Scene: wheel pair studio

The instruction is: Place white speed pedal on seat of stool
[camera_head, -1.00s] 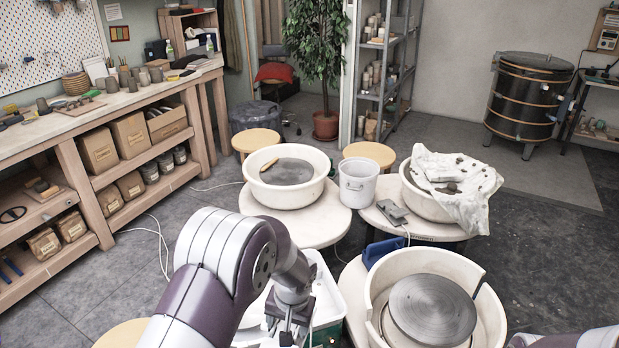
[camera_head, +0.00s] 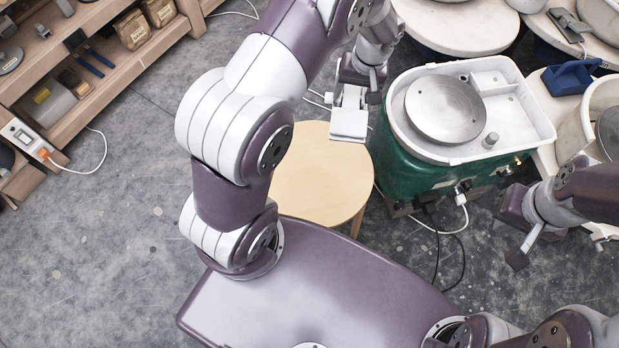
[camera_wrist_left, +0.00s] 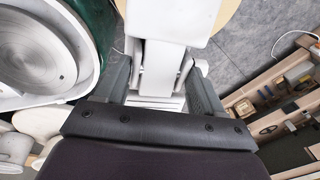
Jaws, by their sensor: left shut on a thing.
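The white speed pedal (camera_head: 348,122) is held in my left gripper (camera_head: 354,90), which is shut on it. In the head view the pedal overlaps the far edge of the stool's round, pale wooden seat (camera_head: 318,185); it appears to be above the seat, though its exact height is unclear. In the left wrist view the pedal (camera_wrist_left: 172,18) extends from between the fingers of the left gripper (camera_wrist_left: 160,85), and a sliver of the stool seat (camera_wrist_left: 228,12) shows beside it. My right gripper (camera_head: 517,232) is open and empty at the right, away from the stool.
A green wheel with a white splash tray (camera_head: 530,130) stands just right of the stool. Cables (camera_head: 455,240) run over the floor by it. A wooden shelf unit (camera_head: 110,50) is at the upper left. Grey floor (camera_head: 110,230) is free left of the stool.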

